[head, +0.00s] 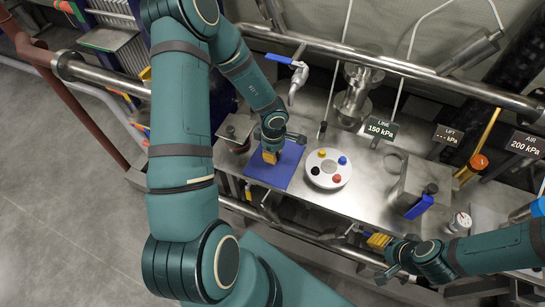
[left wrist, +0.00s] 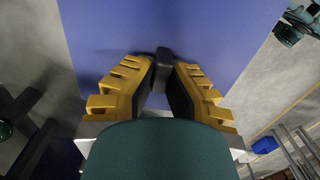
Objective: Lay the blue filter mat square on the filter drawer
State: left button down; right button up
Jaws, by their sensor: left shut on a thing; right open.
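The blue filter mat (head: 287,164) is a flat square at the left part of the metal bench, close to its front edge. It also fills the upper middle of the left wrist view (left wrist: 215,30). My left gripper (head: 269,157) is over the mat, its yellow fingers shut on a small dark grip (left wrist: 163,65) that stands out from the mat. My right gripper (head: 377,241) is open and empty, low in front of the bench, apart from the mat. I cannot make out the filter drawer clearly; the mat and my left arm may cover it.
A white round disc with coloured knobs (head: 328,168) stands just right of the mat. A metal box (head: 412,181) and a dial (head: 459,222) are farther right. A blue-handled valve (head: 287,61) and a steel rail (head: 400,66) are behind. A rail (head: 290,234) runs below the bench front.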

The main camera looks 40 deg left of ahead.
pick_arm(q)
jog(key=c, duration=1.1)
grip_release()
jog(key=shift+c, duration=0.2)
notch_tip(320, 180, up, 12)
jog(key=p, duration=0.5)
